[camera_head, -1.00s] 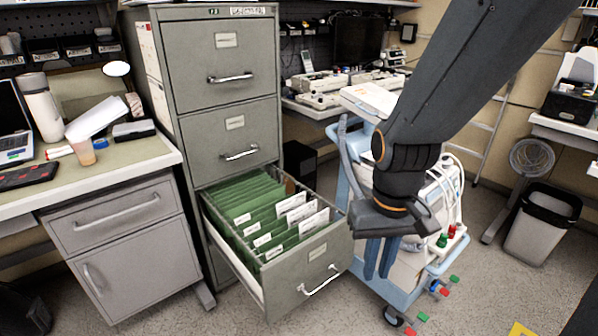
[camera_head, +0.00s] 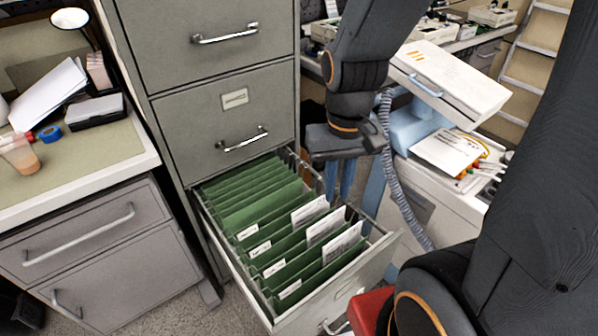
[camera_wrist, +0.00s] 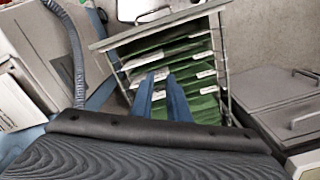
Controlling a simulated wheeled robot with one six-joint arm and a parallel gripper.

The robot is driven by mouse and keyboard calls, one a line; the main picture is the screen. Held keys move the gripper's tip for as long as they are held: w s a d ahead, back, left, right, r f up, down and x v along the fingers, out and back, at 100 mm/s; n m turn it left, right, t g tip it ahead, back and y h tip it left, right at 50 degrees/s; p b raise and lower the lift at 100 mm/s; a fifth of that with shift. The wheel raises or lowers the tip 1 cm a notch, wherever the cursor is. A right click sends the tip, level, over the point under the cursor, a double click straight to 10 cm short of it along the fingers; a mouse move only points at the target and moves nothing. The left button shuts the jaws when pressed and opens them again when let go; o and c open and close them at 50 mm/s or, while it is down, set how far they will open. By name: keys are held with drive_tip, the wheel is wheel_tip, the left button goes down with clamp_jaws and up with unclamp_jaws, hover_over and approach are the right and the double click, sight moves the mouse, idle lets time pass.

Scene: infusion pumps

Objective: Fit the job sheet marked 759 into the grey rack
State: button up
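Three white sheets stand among green folders in an open grey cabinet drawer: a rear sheet (camera_head: 309,212), a middle sheet (camera_head: 326,226) and a front sheet (camera_head: 343,243). Their print is too small to read, so I cannot tell which is marked 759. My gripper (camera_head: 339,185) hangs at the drawer's right rear side, blue fingers pointing down. In the wrist view, the fingertips (camera_wrist: 160,78) stand apart with nothing between them, in front of the folders. I cannot make out a separate grey rack.
The open drawer (camera_head: 372,262) juts out from the tall cabinet (camera_head: 180,125). A desk with drawers (camera_head: 95,235) stands left. A white-topped blue cart (camera_head: 455,85) stands right, with a ribbed hose beside my gripper. A red object (camera_head: 368,312) shows at the bottom.

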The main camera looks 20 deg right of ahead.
drive_tip(key=w+f+m, duration=0.7)
drive_tip(key=w, duration=0.3)
drive_tip(key=m, duration=0.5)
hover_over(312, 203)
wheel_tip(312, 203, down, 8)
drive_tip(key=shift+s+a+r+p, duration=0.1)
drive_tip(key=shift+r+p, duration=0.05)
drive_tip(key=shift+p, duration=0.2)
drive_tip(key=shift+f+m, duration=0.4)
drive_tip(key=shift+f+b, duration=2.4)
drive_tip(key=shift+f, duration=1.1)
